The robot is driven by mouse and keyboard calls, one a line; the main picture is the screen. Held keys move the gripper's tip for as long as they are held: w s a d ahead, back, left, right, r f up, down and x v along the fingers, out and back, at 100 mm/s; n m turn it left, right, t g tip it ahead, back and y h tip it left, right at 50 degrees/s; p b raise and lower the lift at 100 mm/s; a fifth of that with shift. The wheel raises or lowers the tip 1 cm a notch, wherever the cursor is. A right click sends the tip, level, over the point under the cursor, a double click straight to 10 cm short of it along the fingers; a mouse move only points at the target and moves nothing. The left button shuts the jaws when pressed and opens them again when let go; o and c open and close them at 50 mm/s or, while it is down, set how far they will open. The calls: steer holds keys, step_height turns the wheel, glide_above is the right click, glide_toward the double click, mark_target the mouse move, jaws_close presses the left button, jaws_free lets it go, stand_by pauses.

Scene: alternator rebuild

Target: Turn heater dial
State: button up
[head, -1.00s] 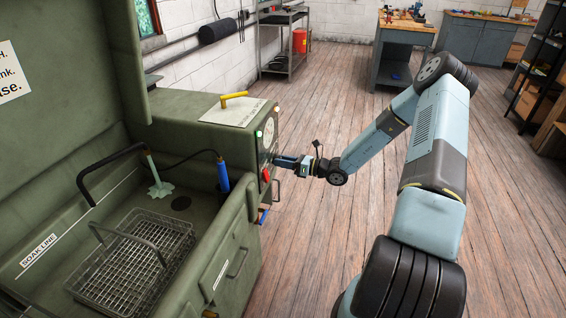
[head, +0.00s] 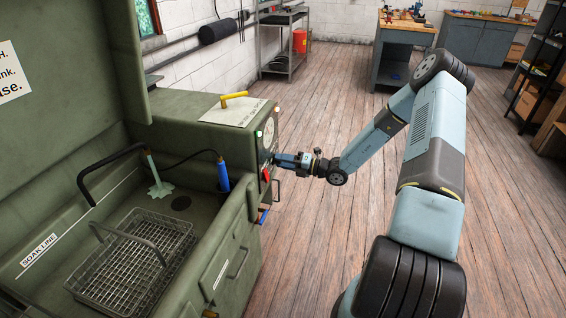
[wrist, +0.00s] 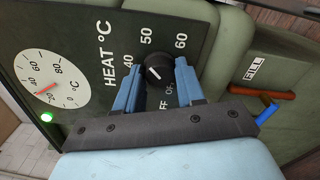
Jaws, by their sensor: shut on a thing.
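The heater dial (wrist: 159,66) is a round black knob with a white mark, on the dark HEAT °C panel (wrist: 88,30) in the wrist view. Around it are printed 40, 50, 60 and OFF, partly covered by the fingers. The white mark lies slanted on the knob's lower left; its exact setting is hard to tell. My gripper (wrist: 157,76) has its blue fingers on both sides of the knob, shut on it. In the head view my gripper (head: 277,158) reaches the end panel of the green washer (head: 190,125); the dial is hidden there.
A temperature gauge (wrist: 52,80) with a red needle and a lit green lamp (wrist: 46,117) are left of the dial. A blue-ended lever (wrist: 267,113) sticks out near the FILL label (wrist: 252,70). A wire basket (head: 130,260) sits in the washer.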

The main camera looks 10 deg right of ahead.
steer(key=shift+w+d+m, duration=0.15)
steer(key=shift+m, duration=1.55)
steer(key=o, duration=1)
steer(key=shift+o, duration=0.2)
steer(key=v, duration=1.3)
steer(key=shift+d, duration=0.3)
